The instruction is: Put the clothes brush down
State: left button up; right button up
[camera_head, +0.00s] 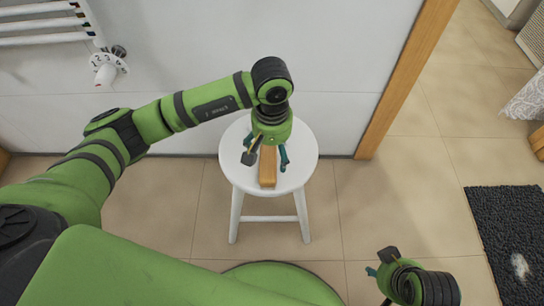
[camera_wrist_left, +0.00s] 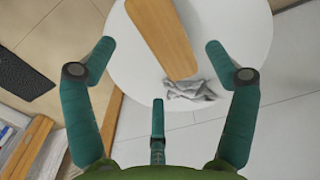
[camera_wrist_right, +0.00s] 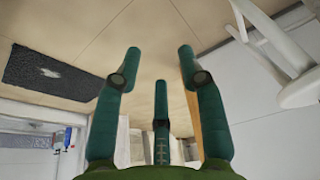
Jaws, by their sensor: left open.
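The clothes brush (camera_head: 267,168), with a brown wooden back, lies on the round white stool (camera_head: 305,158). In the left wrist view the brush (camera_wrist_left: 163,38) rests on the seat beyond my fingertips, clear of them. My left gripper (camera_head: 266,156) is above the stool, its fingers spread on either side of the brush. In the left wrist view the left gripper (camera_wrist_left: 160,60) is open and empty. My right gripper (camera_head: 384,268) is low at the right, away from the stool; the right wrist view shows its fingers (camera_wrist_right: 160,62) apart with nothing between them.
A dark mat (camera_head: 510,235) lies on the tiled floor at the right.

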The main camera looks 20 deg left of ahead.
aim_at(272, 162)
pick_arm(q)
notch_tip(272, 162, up, 6)
jog(key=shift+p, duration=0.35)
pick_arm(e)
jog(key=x, duration=0.3)
pick_arm(q)
jog(key=shift+s+d, duration=0.1)
pick_arm(e)
jog(key=shift+r, duration=0.1)
